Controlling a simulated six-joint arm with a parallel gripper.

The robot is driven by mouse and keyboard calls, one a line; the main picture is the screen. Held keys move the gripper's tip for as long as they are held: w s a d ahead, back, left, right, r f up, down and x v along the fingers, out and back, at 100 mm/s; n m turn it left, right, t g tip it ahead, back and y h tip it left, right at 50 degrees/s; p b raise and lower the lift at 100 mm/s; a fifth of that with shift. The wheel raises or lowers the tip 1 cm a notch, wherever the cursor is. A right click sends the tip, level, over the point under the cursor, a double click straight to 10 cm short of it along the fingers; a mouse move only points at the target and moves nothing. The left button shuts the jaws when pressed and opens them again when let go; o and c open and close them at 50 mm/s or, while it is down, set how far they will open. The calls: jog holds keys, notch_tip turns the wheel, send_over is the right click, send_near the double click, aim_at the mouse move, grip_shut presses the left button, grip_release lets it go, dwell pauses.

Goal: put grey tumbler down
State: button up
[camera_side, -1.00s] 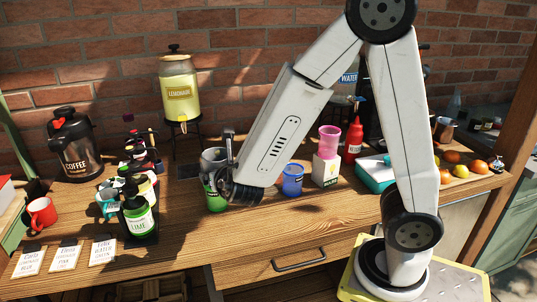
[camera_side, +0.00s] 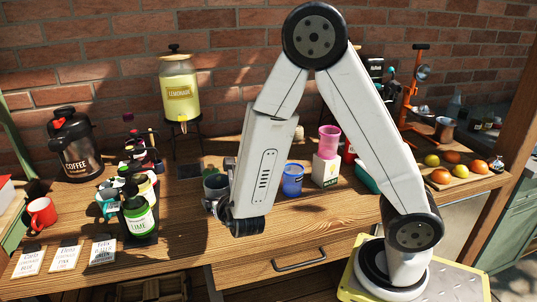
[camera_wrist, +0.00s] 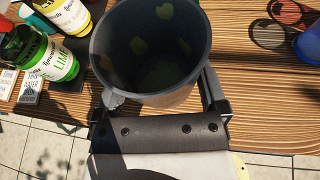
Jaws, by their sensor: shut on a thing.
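The grey tumbler (camera_wrist: 152,48) is close up in the wrist view, its open mouth toward the camera, with yellowish-green leaf shapes showing inside. In the side view the grey tumbler (camera_side: 214,186) is partly hidden by my arm, near the front of the wooden table. My gripper (camera_wrist: 160,100) is shut on it, one finger at each side. My gripper is low over the table in the side view (camera_side: 222,206). The tumbler's base is hidden, so I cannot tell whether it touches the table.
The green lime bottle (camera_side: 138,218) and other bottles stand left of my gripper. A blue cup (camera_side: 292,180) and a pink tumbler (camera_side: 328,142) on a white box stand to the right. The lemonade dispenser (camera_side: 180,90) is behind. Bare wood (camera_side: 185,235) lies in front.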

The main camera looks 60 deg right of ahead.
aim_at(224, 232)
jog(key=shift+f, duration=2)
jog(key=shift+f, duration=2)
jog(key=shift+f, duration=0.15)
jog(key=o, duration=0.9)
jog(key=shift+r, duration=0.2)
jog(key=shift+v, duration=3.8)
